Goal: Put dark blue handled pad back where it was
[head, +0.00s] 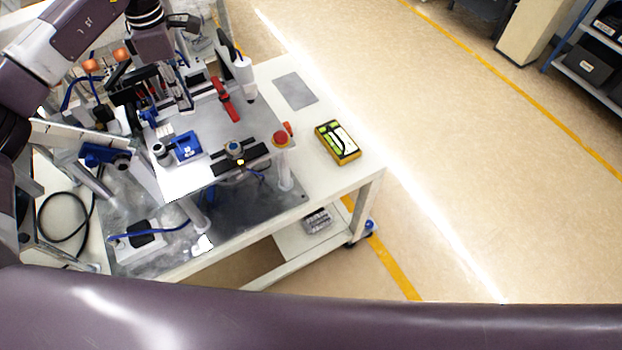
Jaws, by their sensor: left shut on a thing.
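My left gripper (180,101) reaches down from the upper left over the workstation. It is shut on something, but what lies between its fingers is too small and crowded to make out. A blue block with a handle-like top (187,147) sits on the light metal plate (216,128), below the gripper in the picture and apart from its fingers. I cannot tell whether this is the dark blue handled pad. A smaller blue piece (149,117) shows left of the fingers, partly hidden among fixtures. My right gripper is not in view.
A red clamp (225,99) and a white-bodied tool (244,77) stand right of the gripper.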

